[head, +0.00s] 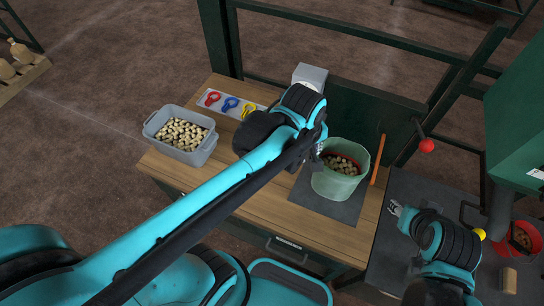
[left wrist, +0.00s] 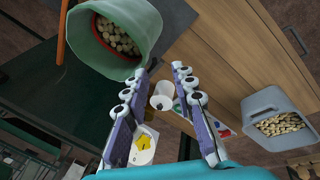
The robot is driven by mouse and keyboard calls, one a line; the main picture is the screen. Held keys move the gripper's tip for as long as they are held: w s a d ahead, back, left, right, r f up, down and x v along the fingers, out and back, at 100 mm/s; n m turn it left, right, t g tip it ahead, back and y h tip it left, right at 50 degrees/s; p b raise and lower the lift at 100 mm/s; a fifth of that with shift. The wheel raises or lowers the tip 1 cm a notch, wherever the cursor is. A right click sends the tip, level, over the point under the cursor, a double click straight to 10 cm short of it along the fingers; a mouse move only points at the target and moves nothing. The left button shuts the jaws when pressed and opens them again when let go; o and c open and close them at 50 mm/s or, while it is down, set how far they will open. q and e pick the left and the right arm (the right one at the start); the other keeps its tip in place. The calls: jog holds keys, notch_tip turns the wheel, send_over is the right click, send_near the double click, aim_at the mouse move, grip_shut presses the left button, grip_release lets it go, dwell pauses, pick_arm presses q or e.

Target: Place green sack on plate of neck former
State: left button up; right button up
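The green sack (head: 333,184) is pale green, open at the top, upright and partly filled with tan pieces. It stands on a dark square plate (head: 318,208) on the wooden table. In the left wrist view the sack (left wrist: 146,22) is at upper left, beside the left finger's tip and not between the fingers. My left gripper (left wrist: 162,72) is open and empty; in the head view it is mostly hidden behind its wrist, at the sack's left rim. My right gripper (head: 396,208) is right of the sack, apart from it, its opening unclear. I cannot tell which part is the neck former.
A grey bin (head: 206,148) of tan pieces stands at the table's left; it also shows in the left wrist view (left wrist: 251,108).

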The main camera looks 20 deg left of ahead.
pick_arm(q)
jog(key=s+a+m+t, duration=0.3)
jog(key=s+a+m, duration=0.2)
jog(key=a+m, duration=0.3)
jog(key=shift+s+a+f+m+t+y, duration=0.15)
jog(key=shift+s+m+t+y, duration=0.25)
jog(key=shift+m, duration=0.5)
notch_tip(320, 180, down, 7)
jog(key=b, duration=0.7)
